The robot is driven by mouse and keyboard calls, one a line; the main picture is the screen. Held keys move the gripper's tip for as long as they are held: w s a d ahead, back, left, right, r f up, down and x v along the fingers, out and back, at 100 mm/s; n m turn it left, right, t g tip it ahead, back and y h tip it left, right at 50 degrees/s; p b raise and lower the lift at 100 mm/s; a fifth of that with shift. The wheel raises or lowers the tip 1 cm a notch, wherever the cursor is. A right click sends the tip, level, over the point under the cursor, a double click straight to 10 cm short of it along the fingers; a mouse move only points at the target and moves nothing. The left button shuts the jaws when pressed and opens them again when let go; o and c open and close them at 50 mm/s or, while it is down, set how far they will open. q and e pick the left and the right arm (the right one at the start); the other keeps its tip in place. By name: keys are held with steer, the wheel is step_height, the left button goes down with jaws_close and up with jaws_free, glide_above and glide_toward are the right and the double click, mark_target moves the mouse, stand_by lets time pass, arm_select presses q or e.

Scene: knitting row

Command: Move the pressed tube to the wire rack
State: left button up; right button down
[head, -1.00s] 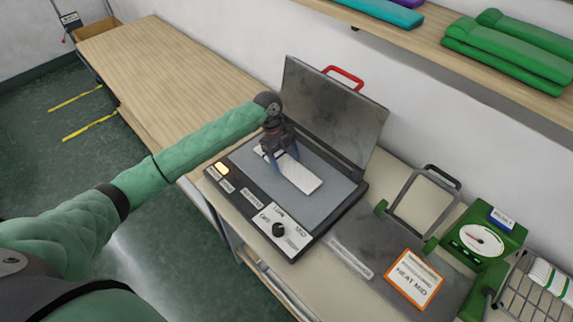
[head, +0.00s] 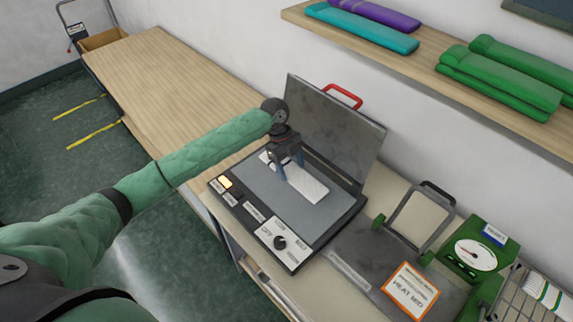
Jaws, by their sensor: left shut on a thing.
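The pressed tube is a flat white strip (head: 308,184) over the grey plate of the open heat press (head: 265,195). My left gripper (head: 286,172) comes down on its far-left part and is shut on it. The jaws hide part of the strip. I cannot tell for sure whether the strip touches the plate or hangs just above it. The wire rack (head: 508,306) is at the lower right edge, partly cut off, with white, green-striped rolls (head: 546,294) on it. My right gripper is not in view.
The press lid (head: 335,125) stands open behind the plate. A second, smaller grey press (head: 375,255) with a "HEAT MID" card (head: 411,290) and a green dial device (head: 478,252) stand between it and the rack. A shelf (head: 430,75) with rolled cloth is above.

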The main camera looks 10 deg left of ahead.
mark_target(313, 183)
arm_select(q)
steer(key=d+r, duration=0.1)
steer(key=s+d+r+p, duration=0.1)
steer(key=d, duration=0.1)
steer(key=s+d+r+p, duration=0.1)
steer(key=shift+s+d+r, duration=0.1)
steer(key=shift+d+r, duration=0.2)
steer(key=shift+d, duration=0.05)
steer(key=d, duration=0.1)
steer(key=s+d+r, duration=0.1)
steer(key=d, duration=0.1)
steer(key=shift+s+r, duration=0.25)
steer(key=shift+r, duration=0.05)
steer(key=shift+s+d+r, duration=0.3)
steer(key=shift+d+r, duration=0.05)
steer(key=shift+d, duration=0.15)
